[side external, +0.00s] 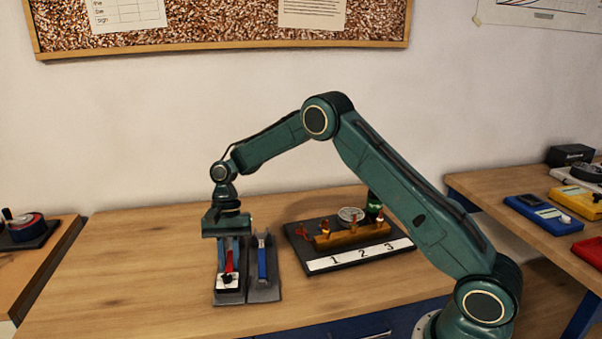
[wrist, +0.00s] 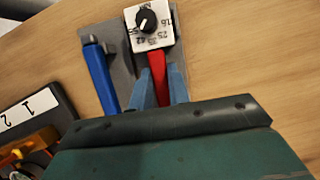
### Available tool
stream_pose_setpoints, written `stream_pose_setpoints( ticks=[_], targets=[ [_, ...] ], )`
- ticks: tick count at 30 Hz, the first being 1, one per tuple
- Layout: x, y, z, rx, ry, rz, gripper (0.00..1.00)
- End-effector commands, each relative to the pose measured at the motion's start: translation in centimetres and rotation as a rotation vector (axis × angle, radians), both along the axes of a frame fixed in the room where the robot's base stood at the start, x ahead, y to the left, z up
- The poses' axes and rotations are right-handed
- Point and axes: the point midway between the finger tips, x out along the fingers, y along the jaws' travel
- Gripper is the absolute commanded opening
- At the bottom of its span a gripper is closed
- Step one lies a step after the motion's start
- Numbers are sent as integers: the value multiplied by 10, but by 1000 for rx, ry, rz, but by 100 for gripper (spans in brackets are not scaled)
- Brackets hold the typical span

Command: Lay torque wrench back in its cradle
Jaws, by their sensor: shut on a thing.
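The torque wrench appears to be the red-handled tool (side external: 229,263) with a white dial block at its end; its handle also shows in the wrist view (wrist: 157,83). My gripper (side external: 230,268) points down and is shut on the red handle, with its blue-grey fingers (wrist: 160,80) on either side. The white block (wrist: 152,30) carries a black knob and printed numbers. The tool is over the left part of a dark grey cradle (wrist: 124,66). I cannot tell whether it touches the cradle. My gripper's body hides the handle's near end.
A blue-handled tool (side external: 262,260) lies in the right part of the cradle, close beside my gripper. Right of it stands a dark board (side external: 297,240) with a strip numbered 1, 2, 3 and several fittings. The wooden table (side external: 130,260) is clear on the left.

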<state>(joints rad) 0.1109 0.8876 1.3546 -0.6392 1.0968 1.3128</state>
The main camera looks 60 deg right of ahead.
Motion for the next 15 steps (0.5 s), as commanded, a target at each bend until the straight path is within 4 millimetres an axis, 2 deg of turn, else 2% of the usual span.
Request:
stream_pose_setpoints(
  ticks=[9,10,13,15],
  targets=[
    [0,0,0,0,0,0,0],
    [0,0,0,0,0,0,23],
    [0,0,0,0,0,0,43],
    [0,0,0,0,0,0,43]
  ],
)
